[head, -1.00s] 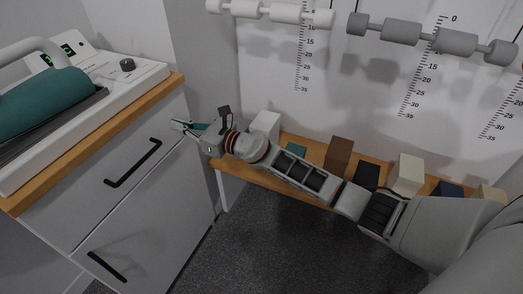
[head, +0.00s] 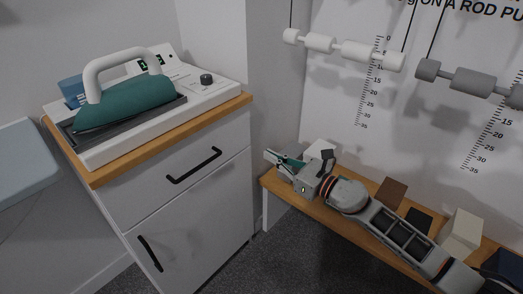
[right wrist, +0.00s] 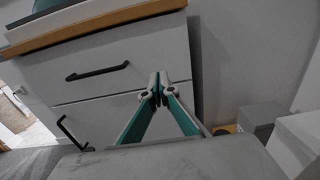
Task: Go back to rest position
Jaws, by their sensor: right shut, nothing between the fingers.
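My right gripper (head: 284,160) is at the left end of the low wooden bench in the head view, to the right of the white cabinet. It is empty. In the right wrist view its green-padded fingers (right wrist: 158,88) meet at the tips in front of the cabinet drawers (right wrist: 110,82). My right arm reaches in from the lower right over the bench. My left gripper is not in the head view.
An iron (head: 125,105) stands on its white station on the wood-topped cabinet (head: 200,190). The bench (head: 272,183) holds several blocks, including a brown one (head: 390,193) and a cream one (head: 460,230). Rods with rollers (head: 345,48) hang on the wall. Dark floor shows between cabinet and bench.

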